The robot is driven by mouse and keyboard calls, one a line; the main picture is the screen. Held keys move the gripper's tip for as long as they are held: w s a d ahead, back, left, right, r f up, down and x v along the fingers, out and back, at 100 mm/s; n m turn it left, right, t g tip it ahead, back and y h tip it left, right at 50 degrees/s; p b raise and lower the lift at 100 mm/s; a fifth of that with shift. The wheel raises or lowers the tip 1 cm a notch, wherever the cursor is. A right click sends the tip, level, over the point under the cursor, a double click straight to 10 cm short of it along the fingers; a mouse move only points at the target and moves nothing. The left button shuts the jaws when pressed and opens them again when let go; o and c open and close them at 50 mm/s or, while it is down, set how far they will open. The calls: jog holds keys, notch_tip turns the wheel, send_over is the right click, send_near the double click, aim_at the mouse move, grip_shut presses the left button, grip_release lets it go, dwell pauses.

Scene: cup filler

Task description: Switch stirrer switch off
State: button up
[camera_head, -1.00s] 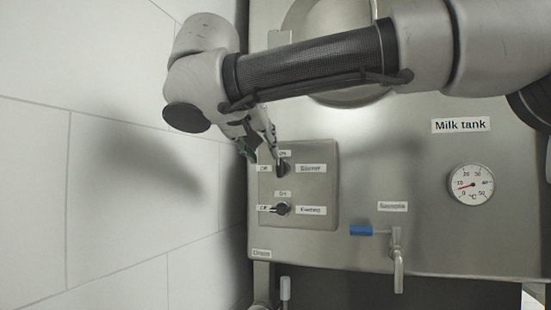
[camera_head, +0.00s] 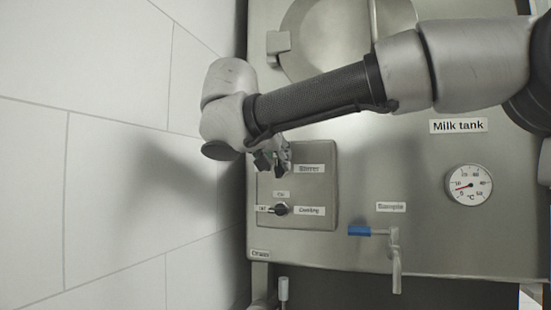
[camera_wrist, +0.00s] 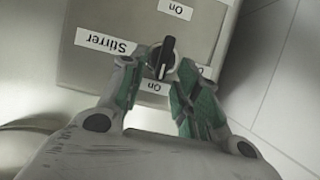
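The stirrer switch (camera_wrist: 162,58) is a black rotary knob on a grey control box. In the wrist view, its handle points to the "On" label (camera_wrist: 153,86) beside it. My gripper (camera_wrist: 157,72) is open, with one green-padded finger on each side of the knob's near end. I cannot tell whether either finger touches it. The right finger partly hides the stirrer's "Off" label (camera_wrist: 206,70). In the head view my gripper (camera_head: 272,163) covers the stirrer switch, beside the "Stirrer" label (camera_head: 309,169).
The cooling switch (camera_head: 281,209) sits below on the same control box (camera_head: 325,205), pointing left. A sample tap (camera_head: 396,255) with a blue handle and a thermometer (camera_head: 468,185) are to the right on the milk tank. A tiled wall (camera_head: 110,150) stands close at left.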

jog(key=shift+c, duration=0.2)
grip_shut()
jog(key=f+n+h, duration=0.1)
jog(key=n+h, duration=0.1)
jog(key=n, duration=0.2)
jog(key=a+n+h, duration=0.1)
jog(key=n+h, duration=0.2)
jog(key=n, duration=0.2)
jog(key=w+a+f+n+h, duration=0.1)
jog(key=n+h, duration=0.1)
jog(key=n, duration=0.2)
jog(key=shift+a+f+t, duration=0.25)
jog(key=shift+f+t, duration=0.05)
dwell(0.5)
jog(key=shift+n, duration=0.4)
